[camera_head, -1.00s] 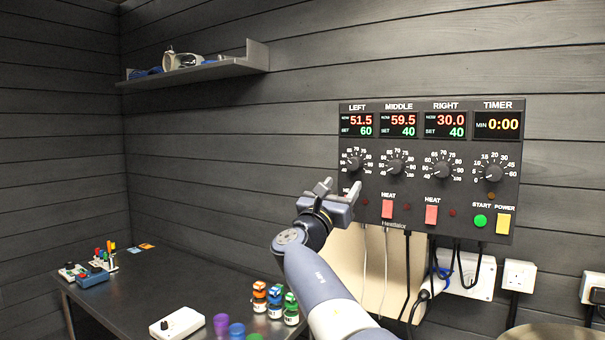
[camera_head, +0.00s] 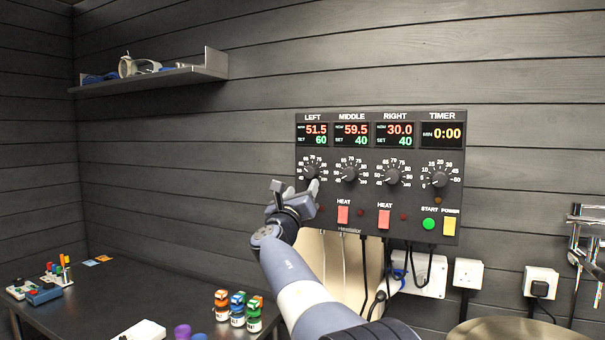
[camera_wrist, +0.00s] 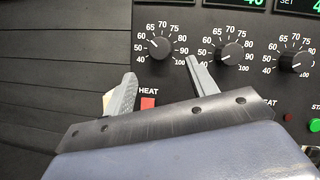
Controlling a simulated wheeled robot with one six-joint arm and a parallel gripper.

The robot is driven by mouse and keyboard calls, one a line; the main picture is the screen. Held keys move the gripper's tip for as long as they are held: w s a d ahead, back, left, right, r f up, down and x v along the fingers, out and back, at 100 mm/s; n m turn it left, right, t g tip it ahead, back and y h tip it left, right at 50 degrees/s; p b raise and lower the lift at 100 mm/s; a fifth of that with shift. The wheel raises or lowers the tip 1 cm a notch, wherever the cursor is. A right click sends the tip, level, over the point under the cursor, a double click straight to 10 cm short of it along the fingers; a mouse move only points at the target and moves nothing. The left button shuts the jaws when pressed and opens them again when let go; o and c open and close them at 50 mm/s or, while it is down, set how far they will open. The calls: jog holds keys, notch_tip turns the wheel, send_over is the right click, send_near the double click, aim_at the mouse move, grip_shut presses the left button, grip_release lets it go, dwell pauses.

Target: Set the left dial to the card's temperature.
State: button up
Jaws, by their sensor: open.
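The left dial (camera_head: 310,172) is a black knob on the dark control panel (camera_head: 330,225), under a display reading NOW 51.5 and SET 60. In the wrist view the left dial (camera_wrist: 158,47) has its pointer toward about 60. My gripper (camera_head: 296,188) is open and empty, with its fingers spread just below and left of the left dial in the head view. In the wrist view the fingertips (camera_wrist: 160,76) are below the left dial, one at each side. I cannot tell the gap to the panel. No card with a readable temperature shows.
The middle dial (camera_head: 349,174) and right dial (camera_head: 392,175) sit close by, with red HEAT switches (camera_head: 343,214) below. Cables hang under the panel. The table (camera_head: 150,295) holds small bottles (camera_head: 238,310) and blue and orange cards (camera_head: 97,260). A shelf (camera_head: 160,78) is upper left.

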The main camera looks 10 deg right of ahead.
aim_at(309, 175)
jog(key=p+x, duration=0.3)
jog(key=x, duration=0.2)
jog(key=shift+w+d+r, duration=0.15)
jog(key=shift+w+r, duration=0.1)
jog(key=shift+w+d+r+p, duration=0.15)
jog(key=shift+w+d+p, duration=0.15)
jog(key=shift+w, duration=0.35)
jog(key=shift+c, duration=0.4)
jog(key=c, duration=0.9)
